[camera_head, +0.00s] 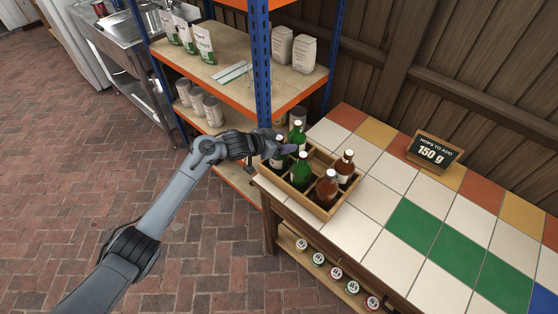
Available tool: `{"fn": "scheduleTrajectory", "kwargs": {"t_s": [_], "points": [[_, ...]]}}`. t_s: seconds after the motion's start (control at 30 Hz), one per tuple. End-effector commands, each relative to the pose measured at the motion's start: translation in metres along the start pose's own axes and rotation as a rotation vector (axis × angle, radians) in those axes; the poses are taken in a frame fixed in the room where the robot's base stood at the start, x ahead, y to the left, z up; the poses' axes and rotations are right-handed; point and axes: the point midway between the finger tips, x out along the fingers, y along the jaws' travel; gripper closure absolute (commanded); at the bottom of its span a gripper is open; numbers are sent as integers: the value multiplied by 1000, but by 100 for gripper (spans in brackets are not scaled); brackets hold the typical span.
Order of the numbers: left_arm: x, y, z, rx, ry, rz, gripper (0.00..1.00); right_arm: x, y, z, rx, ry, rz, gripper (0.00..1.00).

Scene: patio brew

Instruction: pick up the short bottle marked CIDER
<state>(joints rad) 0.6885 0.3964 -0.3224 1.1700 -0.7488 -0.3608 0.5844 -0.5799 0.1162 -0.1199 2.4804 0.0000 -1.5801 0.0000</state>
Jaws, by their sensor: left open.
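A wooden crate (318,208) with compartments stands on the near left end of the tiled counter and holds several bottles. A green bottle (297,136) is at the back, and another green bottle (301,172) is at the front left. A brown bottle (345,170) is at the right, and another brown bottle (327,188) is at the front. A dark bottle (278,158) at the left is partly hidden by my gripper. The labels are too small to read, so I cannot tell which is marked CIDER. My left gripper (289,149) is open at the crate's left side, among the bottle necks.
A sign (435,151) reading "HOPS TO ADD 150 g" stands at the back of the counter. An orange and blue shelf rack (263,65) with bags and cans rises behind my left arm. Round caps (335,272) line a lower ledge. The counter's right part is clear.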

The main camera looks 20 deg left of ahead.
Motion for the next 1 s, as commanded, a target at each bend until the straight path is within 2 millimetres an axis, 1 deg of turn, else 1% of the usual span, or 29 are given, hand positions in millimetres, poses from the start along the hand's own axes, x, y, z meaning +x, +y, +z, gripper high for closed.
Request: {"fn": "scheduleTrajectory", "kwargs": {"t_s": [0.1, 0.13, 0.5, 0.53, 1.0], "points": [[0, 0, 0, 0, 0, 0, 37, 0, 0, 0, 1, 0, -1, 57], [0, 0, 0, 0, 0, 0, 40, 0, 0, 0, 1, 0, -1, 57], [-1, 0, 0, 0, 0, 0, 96, 0, 0, 0, 0, 0, 0, 57], [-1, 0, 0, 0, 0, 0, 100, 0, 0, 0, -1, 0, 0, 57], [-1, 0, 0, 0, 0, 0, 100, 0, 2, 0, -8, -2, 6, 57]]}}
